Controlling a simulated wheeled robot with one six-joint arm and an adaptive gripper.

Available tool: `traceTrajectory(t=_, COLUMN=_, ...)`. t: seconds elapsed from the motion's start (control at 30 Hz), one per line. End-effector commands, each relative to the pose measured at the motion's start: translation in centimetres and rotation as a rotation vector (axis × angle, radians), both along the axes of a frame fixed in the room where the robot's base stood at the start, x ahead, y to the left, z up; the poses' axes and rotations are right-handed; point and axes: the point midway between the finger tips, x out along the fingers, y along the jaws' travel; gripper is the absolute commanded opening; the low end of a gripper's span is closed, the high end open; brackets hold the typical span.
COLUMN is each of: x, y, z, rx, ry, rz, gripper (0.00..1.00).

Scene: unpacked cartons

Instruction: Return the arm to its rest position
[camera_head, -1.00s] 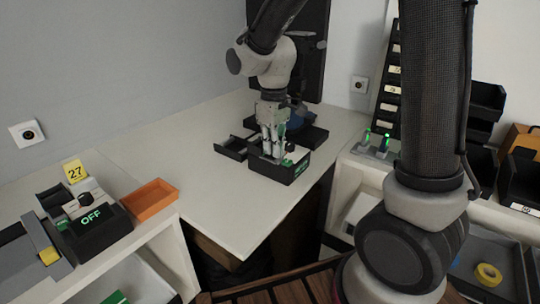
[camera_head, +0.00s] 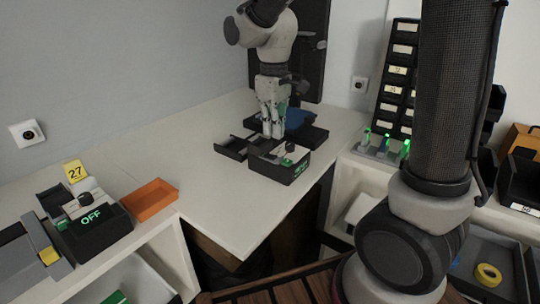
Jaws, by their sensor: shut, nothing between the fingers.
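My gripper (camera_head: 272,133) points down in the head view, above and just behind the black box with a knob and green lettering (camera_head: 281,162). Its fingers are close together and hold nothing. A small gap seems to lie between the fingertips and the box, but I cannot tell its exact size. My arm comes down from the top of the view, and its large lower links stand at the right.
The white table (camera_head: 190,160) is mostly bare. An open black tray (camera_head: 234,147) and a blue item (camera_head: 298,117) are near my gripper. Black bins (camera_head: 398,75) stand right.

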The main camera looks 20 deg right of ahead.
Motion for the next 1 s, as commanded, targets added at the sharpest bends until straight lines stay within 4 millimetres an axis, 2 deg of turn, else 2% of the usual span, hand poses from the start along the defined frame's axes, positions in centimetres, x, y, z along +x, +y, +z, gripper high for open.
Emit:
traceTrajectory(t=0.2, x=0.0, y=0.0, z=1.0, rx=0.000, ry=0.000, rz=0.000, gripper=0.00)
traceTrajectory(t=0.67, x=-0.1, y=0.0, z=0.9, rx=-0.001, ry=0.001, rz=-0.039, gripper=0.00)
traceTrajectory(t=0.77, x=-2.6, y=-1.1, z=-0.2, rx=-0.015, ry=0.034, rz=-0.105, gripper=0.00)
traceTrajectory(t=1.0, x=-9.7, y=-7.2, z=2.7, rx=0.029, ry=-0.062, rz=-0.326, gripper=0.00)
